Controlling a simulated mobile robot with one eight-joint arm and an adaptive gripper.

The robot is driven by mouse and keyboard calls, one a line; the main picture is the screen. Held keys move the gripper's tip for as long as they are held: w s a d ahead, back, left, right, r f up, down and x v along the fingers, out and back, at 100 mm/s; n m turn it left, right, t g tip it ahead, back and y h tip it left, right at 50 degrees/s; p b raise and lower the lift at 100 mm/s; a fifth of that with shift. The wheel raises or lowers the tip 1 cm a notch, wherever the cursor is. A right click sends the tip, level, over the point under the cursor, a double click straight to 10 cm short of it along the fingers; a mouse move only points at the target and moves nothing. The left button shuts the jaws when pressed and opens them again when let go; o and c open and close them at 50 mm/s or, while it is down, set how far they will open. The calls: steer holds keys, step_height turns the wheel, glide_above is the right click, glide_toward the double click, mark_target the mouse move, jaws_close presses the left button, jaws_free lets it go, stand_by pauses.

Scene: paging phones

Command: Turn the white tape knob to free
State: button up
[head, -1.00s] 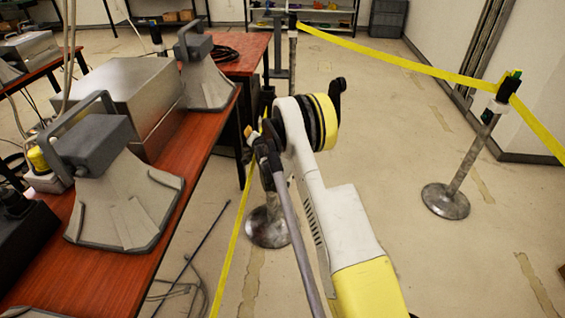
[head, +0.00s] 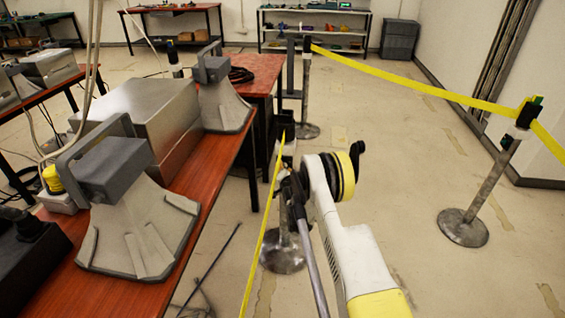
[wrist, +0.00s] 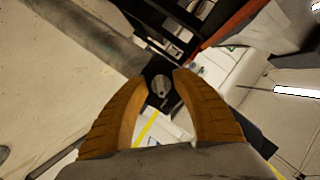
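A small whitish round knob (wrist: 160,87) with a raised ridge sits on a black post head (wrist: 152,72) in the wrist view. My gripper (wrist: 161,78) has two orange-brown ribbed fingers spread apart. The knob shows between the fingertips with a gap on each side; I cannot tell how far in depth it is. In the head view the nearer barrier post has a black head (head: 285,127) with a white part below it. My arm hides much of this post, and the knob cannot be made out there.
Yellow tape (head: 262,245) runs from the near post toward the front. A red-brown table (head: 205,170) with grey horn speakers (head: 140,225) and a metal box (head: 150,115) stands left. Another tape post (head: 475,205) stands right. The floor between is mostly clear.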

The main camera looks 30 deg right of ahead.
steer(key=shift+w+d+f, duration=0.1)
steer(key=shift+w, duration=0.3)
steer(key=shift+s, duration=0.15)
jaws_close()
